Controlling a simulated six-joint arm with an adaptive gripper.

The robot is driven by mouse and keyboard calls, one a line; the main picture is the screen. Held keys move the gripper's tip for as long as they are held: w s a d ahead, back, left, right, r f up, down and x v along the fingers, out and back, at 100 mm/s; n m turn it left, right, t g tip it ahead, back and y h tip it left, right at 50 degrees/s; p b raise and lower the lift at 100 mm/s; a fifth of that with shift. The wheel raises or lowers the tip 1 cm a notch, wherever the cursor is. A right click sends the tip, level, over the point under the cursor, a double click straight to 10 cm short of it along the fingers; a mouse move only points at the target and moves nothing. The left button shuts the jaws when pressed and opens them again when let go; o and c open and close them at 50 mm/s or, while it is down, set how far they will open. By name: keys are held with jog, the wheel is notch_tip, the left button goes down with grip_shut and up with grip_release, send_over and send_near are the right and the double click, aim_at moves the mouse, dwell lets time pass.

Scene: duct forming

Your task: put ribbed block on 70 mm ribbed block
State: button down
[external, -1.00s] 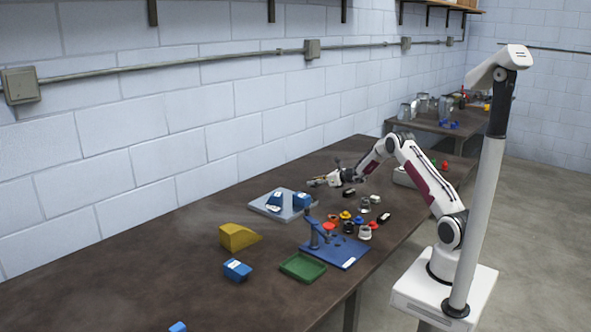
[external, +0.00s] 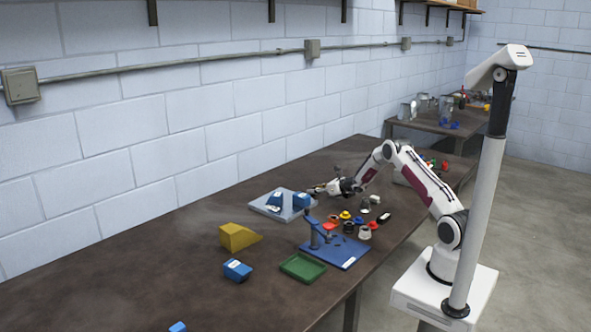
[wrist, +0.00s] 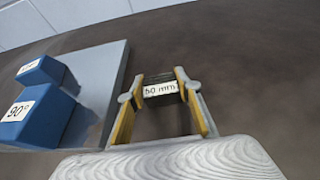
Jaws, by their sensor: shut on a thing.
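My gripper (external: 317,190) is low over the far part of the table, just right of the grey plate. In the wrist view my gripper (wrist: 160,80) is shut on a dark block (wrist: 161,91) with a white "50 mm" label. The block sits between the yellow-lined fingers; its ribs are hard to make out. I cannot pick out the 70 mm ribbed block for certain. A small dark block with a white label (external: 385,217) lies at the table's right side, but its label is too small to read.
The grey plate (wrist: 112,72) carries blue blocks, one marked 90° (wrist: 30,117). A yellow wedge (external: 236,237), a blue fixture (external: 345,254) and a green tray (external: 302,268) stand nearer the camera. Several small coloured parts lie between. The table's left part is mostly clear.

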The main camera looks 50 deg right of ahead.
jog(key=shift+f, duration=0.1)
jog(key=c, duration=1.4)
grip_release()
jog(key=shift+s, duration=0.1)
jog(key=shift+v, duration=3.8)
jog(key=shift+d+f, duration=0.1)
jog(key=shift+f, duration=0.05)
